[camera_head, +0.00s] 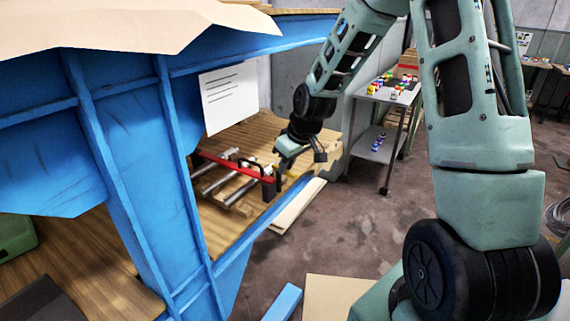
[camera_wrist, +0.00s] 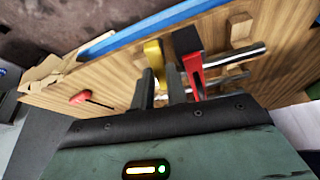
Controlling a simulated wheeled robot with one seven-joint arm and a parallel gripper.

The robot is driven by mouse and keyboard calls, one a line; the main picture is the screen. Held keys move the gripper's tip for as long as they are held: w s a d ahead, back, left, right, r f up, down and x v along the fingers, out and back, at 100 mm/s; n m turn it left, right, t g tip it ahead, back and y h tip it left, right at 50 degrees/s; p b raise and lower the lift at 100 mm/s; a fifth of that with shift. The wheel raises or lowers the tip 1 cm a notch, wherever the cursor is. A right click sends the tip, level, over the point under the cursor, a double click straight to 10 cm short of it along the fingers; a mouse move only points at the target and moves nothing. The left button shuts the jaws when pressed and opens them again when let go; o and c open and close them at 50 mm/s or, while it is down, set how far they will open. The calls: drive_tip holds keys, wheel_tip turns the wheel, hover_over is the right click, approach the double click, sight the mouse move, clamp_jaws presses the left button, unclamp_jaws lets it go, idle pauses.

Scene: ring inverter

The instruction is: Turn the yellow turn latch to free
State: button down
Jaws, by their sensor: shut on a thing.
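The yellow turn latch (camera_wrist: 153,53) shows in the wrist view, standing up at the tips of my fingers beside a black block. My gripper (camera_wrist: 159,73) is shut on it, with one dark finger on each side of its lower part. In the head view my gripper (camera_head: 301,155) is at the right end of a red bar on the wooden bench; the latch is too small and covered there to make out clearly.
The red bar (camera_head: 238,167) with black handles and metal rods lies close by; its red and black end (camera_wrist: 194,68) is just right of my fingers. A red-handled tool (camera_wrist: 82,97) lies left. Blue frame posts (camera_head: 183,150) stand left of the bench.

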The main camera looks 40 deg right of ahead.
drive_tip(key=shift+d+n+y+p, duration=0.25)
drive_tip(key=shift+n+y+p, duration=0.15)
drive_tip(key=shift+n+p, duration=0.5)
drive_tip(key=c, duration=1.4)
unclamp_jaws()
drive_tip(key=p+v, duration=0.2)
drive_tip(key=v, duration=1.5)
drive_tip(key=shift+w+r, duration=0.25)
drive_tip(key=shift+r, duration=0.05)
